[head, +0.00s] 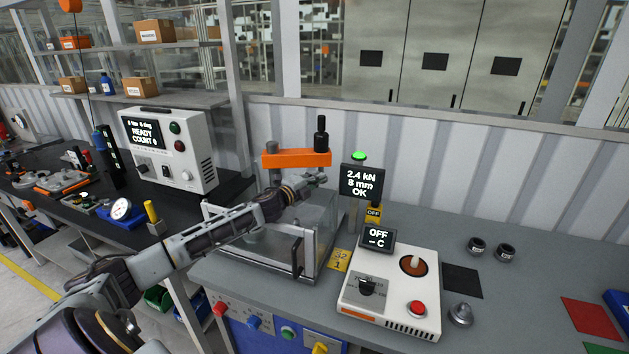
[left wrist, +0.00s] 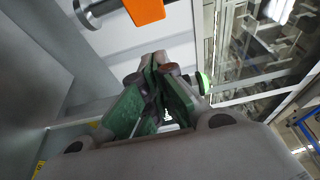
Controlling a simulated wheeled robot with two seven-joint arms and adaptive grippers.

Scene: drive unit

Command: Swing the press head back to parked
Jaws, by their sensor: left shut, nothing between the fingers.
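The press head is an orange arm (head: 290,159) on a grey post, with a black upright knob (head: 321,140) at its right end. It points to the right above a clear-walled guard box (head: 285,235). My left gripper (head: 318,181) is shut and empty, just below the orange arm's right end. In the left wrist view, the closed green-padded fingers (left wrist: 160,62) show nothing between them. Part of the orange arm (left wrist: 145,10) and a metal cylinder show at the top there, apart from the fingers. My right gripper is not in view.
A small display (head: 362,182) reading "2.4 kN 8 mm OK", under a lit green lamp, stands right of the press. A white control box (head: 390,290) with a red button sits in front. A white counter unit (head: 170,150) stands at left.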

